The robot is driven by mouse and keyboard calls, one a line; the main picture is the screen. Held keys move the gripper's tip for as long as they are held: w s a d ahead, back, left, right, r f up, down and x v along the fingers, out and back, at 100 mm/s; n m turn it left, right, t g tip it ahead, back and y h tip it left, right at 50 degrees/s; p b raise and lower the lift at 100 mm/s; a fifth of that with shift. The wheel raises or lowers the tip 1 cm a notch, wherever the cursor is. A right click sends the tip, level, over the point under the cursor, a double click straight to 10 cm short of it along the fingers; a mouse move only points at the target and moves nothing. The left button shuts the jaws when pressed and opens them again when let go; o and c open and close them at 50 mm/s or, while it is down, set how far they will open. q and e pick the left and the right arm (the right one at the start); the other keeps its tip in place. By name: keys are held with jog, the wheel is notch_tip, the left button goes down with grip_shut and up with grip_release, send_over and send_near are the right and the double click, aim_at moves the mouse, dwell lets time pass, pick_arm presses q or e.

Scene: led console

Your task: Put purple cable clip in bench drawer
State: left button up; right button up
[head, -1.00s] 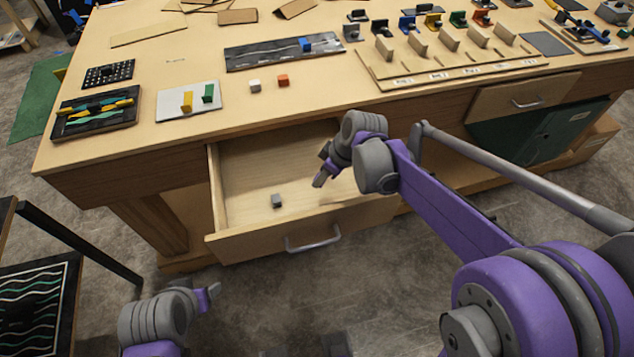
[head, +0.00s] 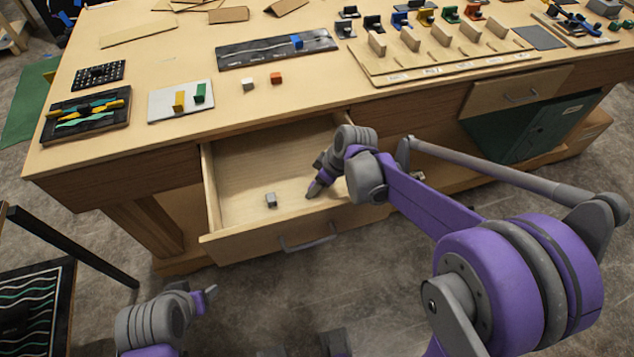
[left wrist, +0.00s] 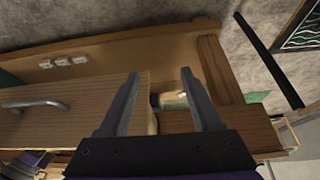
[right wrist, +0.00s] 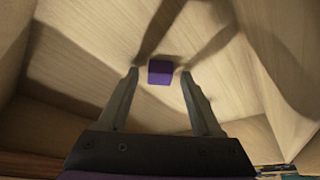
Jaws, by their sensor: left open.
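The purple cable clip (right wrist: 161,72) shows in the right wrist view as a small purple block just past and between my right fingertips, against the drawer's pale wood. I cannot make it out in the head view, where my right gripper may hide it. My right gripper (head: 314,188) points down into the open bench drawer (head: 240,244). Its fingers (right wrist: 160,76) stand apart, with gaps beside the clip. My left gripper (head: 211,292) is open and empty in front of the bench, left of the drawer; its spread fingers show in the left wrist view (left wrist: 158,80).
A small grey block (head: 271,200) lies in the drawer, left of my right gripper. The drawer handle (head: 308,243) faces the floor space in front. On the bench top are a white block (head: 248,84), an orange block (head: 276,78) and several boards. A dark-framed stand is at lower left.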

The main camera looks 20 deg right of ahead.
jog(key=shift+r, duration=0.1)
jog(key=shift+r, duration=0.3)
jog(key=p+v, duration=0.1)
jog(key=v, duration=1)
jog(key=shift+r+p, duration=0.25)
jog(key=shift+p, duration=0.05)
jog(key=shift+d, duration=0.1)
dwell(0.4)
